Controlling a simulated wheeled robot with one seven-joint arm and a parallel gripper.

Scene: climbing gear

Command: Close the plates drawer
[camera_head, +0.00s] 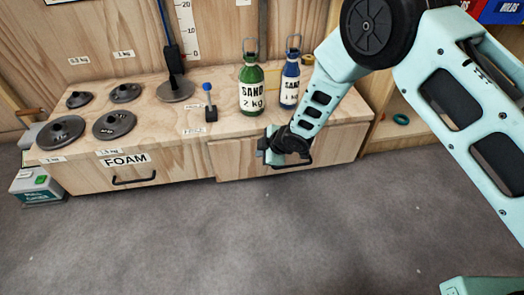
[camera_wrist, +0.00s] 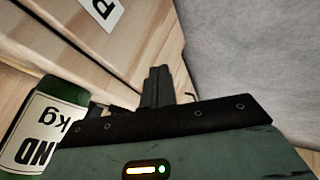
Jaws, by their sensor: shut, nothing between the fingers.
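The right drawer (camera_head: 335,148) is in the wooden bench, behind my gripper in the head view. Its label is mostly hidden there; the wrist view shows part of a white label (camera_wrist: 103,10) with one letter. Its dark handle (camera_head: 292,165) shows just below my gripper. My gripper (camera_head: 270,155) is shut and empty, close to the drawer front around the handle; contact is unclear. Its dark fingers (camera_wrist: 157,84) show beside the wooden front in the wrist view.
The left drawer (camera_head: 85,176) is labelled FOAM. On the bench top (camera_head: 225,118) stand a green sand bottle (camera_head: 250,88), a blue sand bottle (camera_head: 290,85), a small blue-knobbed lever (camera_head: 209,103) and several grey weight plates (camera_head: 115,124). The grey floor (camera_head: 220,240) in front is clear.

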